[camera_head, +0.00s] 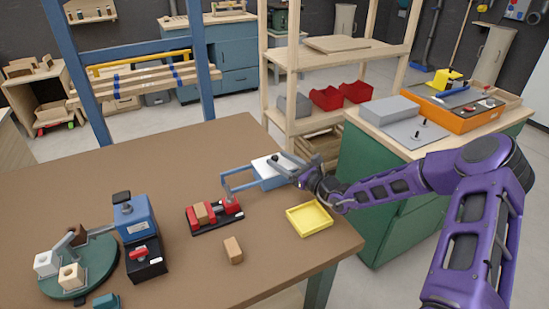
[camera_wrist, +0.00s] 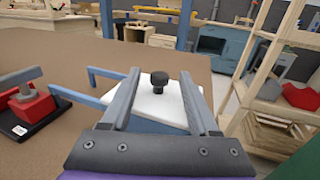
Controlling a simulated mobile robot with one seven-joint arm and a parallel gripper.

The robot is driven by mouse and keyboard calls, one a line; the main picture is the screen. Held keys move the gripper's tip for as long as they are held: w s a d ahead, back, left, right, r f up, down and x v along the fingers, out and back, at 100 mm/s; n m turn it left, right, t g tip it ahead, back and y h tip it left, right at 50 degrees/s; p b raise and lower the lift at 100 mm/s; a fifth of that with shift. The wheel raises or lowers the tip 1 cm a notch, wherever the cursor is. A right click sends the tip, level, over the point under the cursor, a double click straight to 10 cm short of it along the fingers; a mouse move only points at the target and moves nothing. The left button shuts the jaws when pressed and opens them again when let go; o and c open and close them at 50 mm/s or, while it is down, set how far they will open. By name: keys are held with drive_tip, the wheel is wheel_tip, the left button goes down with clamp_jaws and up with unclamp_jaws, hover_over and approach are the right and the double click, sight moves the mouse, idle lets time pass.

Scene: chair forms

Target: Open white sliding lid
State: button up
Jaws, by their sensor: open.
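The white sliding lid (camera_head: 264,165) lies on top of a small blue box (camera_head: 272,181) near the table's right edge. A blue rail frame (camera_head: 232,182) reaches out from the box to the left. In the wrist view the lid (camera_wrist: 178,103) carries a dark round knob (camera_wrist: 158,80). My gripper (camera_wrist: 159,73) is open, with one finger on each side of the knob in that view. I cannot tell whether either finger touches it. In the head view my gripper (camera_head: 299,168) comes in from the right and partly hides the lid.
A yellow tray (camera_head: 309,221) is just in front of my wrist. A red clamp (camera_head: 214,213) and a wooden block (camera_head: 233,250) lie to the left on the brown table. A blue machine (camera_head: 135,220) and green turntable (camera_head: 85,265) stand further left. The table's back left is clear.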

drive_tip(key=shift+x, duration=1.5)
drive_tip(key=shift+c, duration=0.3)
clamp_jaws()
drive_tip(key=shift+s, duration=0.1)
